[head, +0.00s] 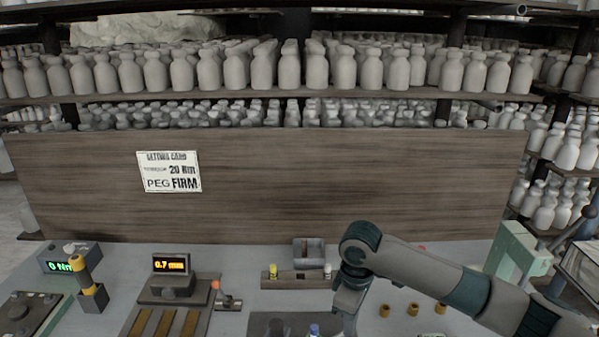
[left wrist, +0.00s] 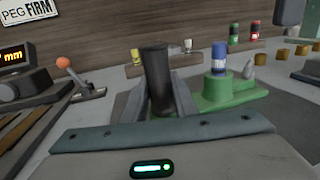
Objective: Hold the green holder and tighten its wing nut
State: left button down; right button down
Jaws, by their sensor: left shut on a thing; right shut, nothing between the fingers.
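In the left wrist view the green holder (left wrist: 235,98) lies low on the bench. A blue-capped peg (left wrist: 219,58) stands upright in its raised green post. A small grey piece (left wrist: 247,68) sits beside the post; I cannot tell whether it is the wing nut. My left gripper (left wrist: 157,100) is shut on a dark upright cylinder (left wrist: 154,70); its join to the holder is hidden. In the head view only the blue top (head: 314,330) shows at the bottom edge. My right gripper (head: 346,308) is shut and empty just right of it, pointing down.
A small rack (head: 300,283) with coloured pegs stands behind. Several brass-coloured pieces (head: 412,309) lie to the right. A gauge (head: 172,270) and a red-knobbed lever (head: 216,285) are left. A wooden panel (head: 350,190) closes off the back.

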jog(key=shift+w+d+r, duration=0.25)
jog(key=shift+w+d, duration=0.2)
jog(key=shift+w, duration=0.2)
jog(key=shift+w+d+r, duration=0.2)
jog(key=shift+w+d, duration=0.25)
jog(key=shift+w, duration=0.15)
jog(key=shift+f, duration=0.15)
jog(key=shift+f, duration=3.35)
jog(key=shift+a, duration=0.65)
jog(key=shift+s+a, duration=0.25)
jog(key=shift+s, duration=0.25)
jog(key=shift+s+a, duration=0.25)
jog(key=shift+s, duration=0.2)
jog(key=shift+s+d, duration=0.2)
jog(key=shift+s, duration=0.1)
jog(key=shift+r, duration=0.1)
